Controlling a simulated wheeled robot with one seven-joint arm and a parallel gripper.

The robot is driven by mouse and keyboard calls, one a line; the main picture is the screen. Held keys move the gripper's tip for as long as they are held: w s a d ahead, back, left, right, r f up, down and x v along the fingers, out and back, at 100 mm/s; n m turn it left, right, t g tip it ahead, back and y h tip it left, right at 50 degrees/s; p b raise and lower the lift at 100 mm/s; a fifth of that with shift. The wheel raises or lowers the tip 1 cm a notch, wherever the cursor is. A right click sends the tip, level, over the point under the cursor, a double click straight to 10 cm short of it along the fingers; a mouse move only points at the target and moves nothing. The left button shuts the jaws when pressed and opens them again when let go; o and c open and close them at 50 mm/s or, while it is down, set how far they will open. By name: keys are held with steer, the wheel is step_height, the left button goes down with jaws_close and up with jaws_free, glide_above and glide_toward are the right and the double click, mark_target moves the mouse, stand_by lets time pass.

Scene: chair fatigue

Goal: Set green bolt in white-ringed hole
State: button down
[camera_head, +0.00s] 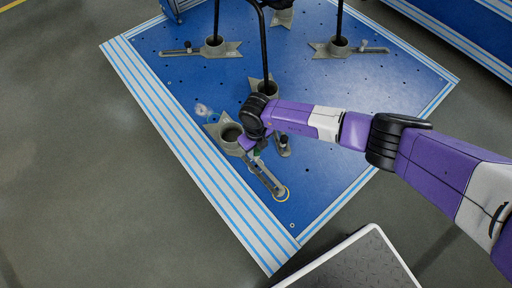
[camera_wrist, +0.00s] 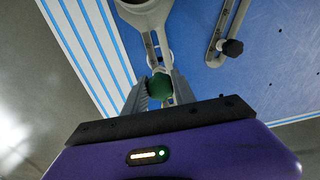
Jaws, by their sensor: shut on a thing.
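My gripper (camera_wrist: 160,82) is shut on the green bolt (camera_wrist: 160,88), whose rounded green head shows between the two grey fingers in the wrist view. In the head view my gripper (camera_head: 256,150) is over the slotted arm of a grey clamp (camera_head: 231,131), near the left side of the blue plate. The bolt's lower end is hidden, so I cannot tell whether it touches the clamp or a hole.
Several other grey clamps, such as one at the upper right (camera_head: 339,47), hold black chair legs (camera_head: 263,45). A white-edged box with a dark top (camera_head: 362,265) stands at the front.

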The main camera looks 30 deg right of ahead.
steer(key=shift+f+b, duration=1)
steer(key=shift+f, duration=1.15)
steer(key=shift+p, duration=1.35)
steer(key=shift+f+b, duration=1.65)
steer(key=shift+f, duration=0.95)
steer(key=c, duration=0.9)
jaws_free()
steer(key=shift+c, duration=0.2)
steer(key=shift+r, duration=0.15)
step_height(320, 180, up, 8)
steer(key=p, duration=0.6)
steer(key=shift+f, duration=0.2)
